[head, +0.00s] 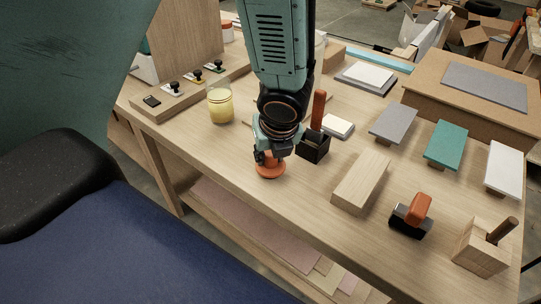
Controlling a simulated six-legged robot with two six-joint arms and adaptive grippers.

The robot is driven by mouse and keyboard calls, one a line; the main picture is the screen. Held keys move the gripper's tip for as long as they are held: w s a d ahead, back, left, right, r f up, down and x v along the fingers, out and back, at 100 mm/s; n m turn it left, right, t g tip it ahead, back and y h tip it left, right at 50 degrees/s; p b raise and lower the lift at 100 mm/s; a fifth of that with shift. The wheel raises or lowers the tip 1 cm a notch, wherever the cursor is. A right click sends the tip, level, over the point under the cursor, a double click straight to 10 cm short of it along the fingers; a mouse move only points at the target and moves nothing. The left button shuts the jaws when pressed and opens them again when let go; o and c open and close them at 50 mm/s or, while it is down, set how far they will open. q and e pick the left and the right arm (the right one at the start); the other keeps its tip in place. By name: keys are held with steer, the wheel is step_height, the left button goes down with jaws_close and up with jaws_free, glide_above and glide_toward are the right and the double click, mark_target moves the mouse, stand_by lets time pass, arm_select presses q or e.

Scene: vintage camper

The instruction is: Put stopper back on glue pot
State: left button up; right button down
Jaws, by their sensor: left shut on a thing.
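The glue pot (220,108) is a glass jar with yellow contents and an open top. It stands upright on the wooden workbench at the left of centre. My left gripper (268,158) points down near the bench's front edge, to the right of the pot and nearer the front. It is shut on an orange round piece (270,170), which looks like the stopper. The gripper hides the top of this piece, and I cannot tell whether it touches the bench. My right gripper is not in view.
A black holder (315,147) with an orange handle stands close right of my gripper. A wood block (361,181), an orange-handled tool (411,215) and colour sample boards (445,144) lie further right. A rack with small knobs (182,96) is left of the pot.

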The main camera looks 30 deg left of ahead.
mark_target(270, 152)
arm_select(q)
step_height(270, 152, up, 9)
steer(key=p, duration=0.6)
steer(key=shift+s, duration=0.1)
